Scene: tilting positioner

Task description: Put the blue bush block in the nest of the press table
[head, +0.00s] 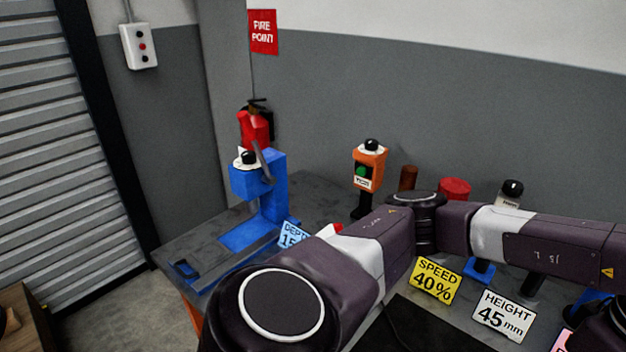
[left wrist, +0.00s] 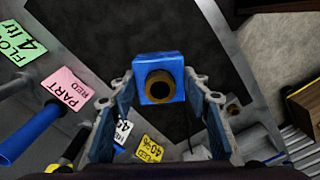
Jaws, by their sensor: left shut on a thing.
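The blue bush block (left wrist: 158,66), a blue cube with a bronze ring around a dark hole, shows in the left wrist view. My left gripper (left wrist: 158,80) is shut on it, one finger on each side, with the ring facing the camera. In the head view the block and both grippers are out of sight. A blue press (head: 270,190) stands on the grey bench at the left, with a flat blue plate (head: 243,236) in front of it. I cannot make out a nest there.
My arm covers the middle of the bench in the head view. A yellow speed sign (head: 435,281), a white height sign (head: 503,316) and an orange button box (head: 369,168) stand around it. A dark panel (left wrist: 215,40) lies beyond the block in the left wrist view.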

